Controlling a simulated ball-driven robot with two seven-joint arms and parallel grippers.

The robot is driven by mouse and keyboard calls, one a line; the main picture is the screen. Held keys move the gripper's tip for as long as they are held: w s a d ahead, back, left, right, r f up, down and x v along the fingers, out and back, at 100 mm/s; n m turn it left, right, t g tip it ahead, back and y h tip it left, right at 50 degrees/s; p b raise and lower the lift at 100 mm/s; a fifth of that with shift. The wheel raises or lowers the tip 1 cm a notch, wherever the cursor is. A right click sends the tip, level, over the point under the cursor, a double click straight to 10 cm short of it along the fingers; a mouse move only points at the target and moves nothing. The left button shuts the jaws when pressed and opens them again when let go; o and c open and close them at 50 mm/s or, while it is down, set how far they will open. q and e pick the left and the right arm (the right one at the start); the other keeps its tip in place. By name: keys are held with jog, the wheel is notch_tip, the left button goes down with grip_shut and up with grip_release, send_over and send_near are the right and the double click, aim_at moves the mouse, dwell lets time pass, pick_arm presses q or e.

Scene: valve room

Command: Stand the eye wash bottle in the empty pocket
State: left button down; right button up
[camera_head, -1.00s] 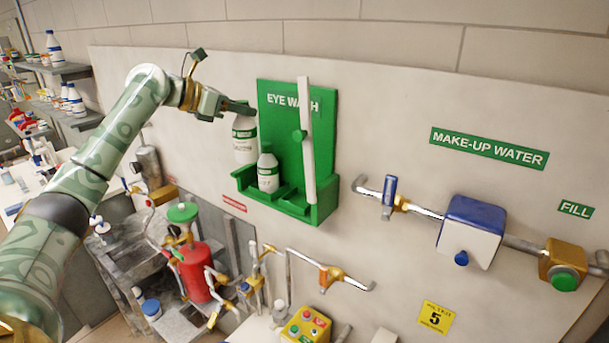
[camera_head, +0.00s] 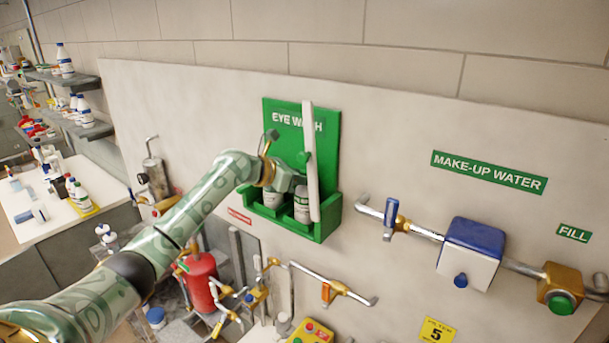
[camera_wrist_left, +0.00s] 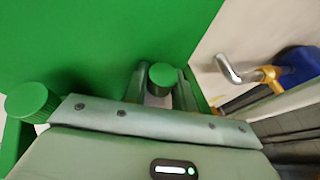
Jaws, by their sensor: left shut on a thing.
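The green eye wash holder (camera_head: 325,226) hangs on the wall panel, with a back plate and a low front rim. A white bottle (camera_head: 271,197) stands in its left pocket; its green cap shows at the left of the wrist view (camera_wrist_left: 32,102). My left gripper (camera_head: 300,184) is shut on the eye wash bottle (camera_head: 301,205), whose green cap (camera_wrist_left: 162,75) lies between the fingers in the wrist view. The held bottle looks upright at the right pocket. Its base is hidden behind the rim, so I cannot tell whether it rests on the floor. My right gripper is out of view.
A white bar (camera_head: 310,160) stands upright along the holder's right side, close to my gripper. A pipe with a blue-handled valve (camera_head: 391,213) is to the right. Below are a red cylinder (camera_head: 200,282) and an orange-handled pipe (camera_head: 326,292).

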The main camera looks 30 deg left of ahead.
pick_arm(q)
jog(key=shift+a, duration=0.1)
jog(key=c, duration=1.5)
grip_release()
jog(key=shift+s+f, duration=0.1)
jog(key=shift+f, duration=0.05)
jog(key=shift+o, duration=0.3)
jog(key=b+v, duration=0.2)
jog(key=v, duration=1)
jog(key=shift+b, duration=0.3)
